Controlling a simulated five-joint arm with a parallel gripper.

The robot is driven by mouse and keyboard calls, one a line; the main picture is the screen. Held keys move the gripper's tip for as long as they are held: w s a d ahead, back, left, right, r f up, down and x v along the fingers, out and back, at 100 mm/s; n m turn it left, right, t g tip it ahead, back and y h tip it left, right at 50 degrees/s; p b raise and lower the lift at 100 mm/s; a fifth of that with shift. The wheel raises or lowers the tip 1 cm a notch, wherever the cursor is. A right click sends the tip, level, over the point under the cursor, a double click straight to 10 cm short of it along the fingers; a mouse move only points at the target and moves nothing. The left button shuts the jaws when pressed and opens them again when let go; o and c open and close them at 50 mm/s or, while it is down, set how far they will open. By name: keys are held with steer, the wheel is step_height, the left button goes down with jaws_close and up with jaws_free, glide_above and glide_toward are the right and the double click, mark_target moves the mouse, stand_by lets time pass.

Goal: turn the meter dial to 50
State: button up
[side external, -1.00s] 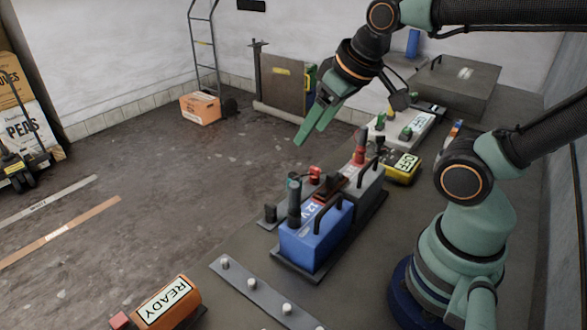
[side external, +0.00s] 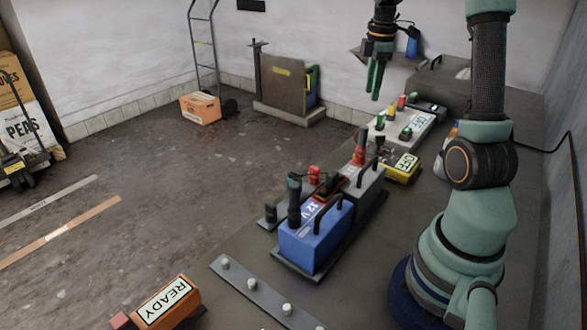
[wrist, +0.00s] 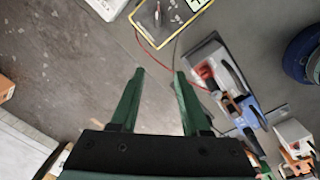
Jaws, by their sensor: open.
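The meter (side external: 403,169) is a yellow-edged box on the bench, right of the grey and blue batteries, with a lit display that seems to read OFF. In the wrist view the meter (wrist: 146,30) is cut off at the top edge. Its dark dial (wrist: 158,14) shows there, but its pointer setting is too small to read. My gripper (side external: 375,82) is high above the bench, fingers pointing down, behind and above the meter. In the wrist view my gripper (wrist: 160,72) is open and empty, with its two green fingers apart.
A blue 12 V battery (side external: 312,246) with a handle and upright posts stands nearer the camera. A white box with coloured terminals (side external: 412,124) lies behind the meter. An orange READY box (side external: 167,302) is at front left. The air around my gripper is clear.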

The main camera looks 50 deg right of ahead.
steer(key=n, duration=0.1)
glide_above(381, 143)
step_height(381, 143, down, 2)
steer(key=shift+g+y, duration=0.3)
steer(key=f, duration=1.2)
steer(key=shift+w+d+f, duration=0.2)
steer(key=shift+w+f, duration=0.05)
steer(key=shift+w, duration=0.05)
jaws_close()
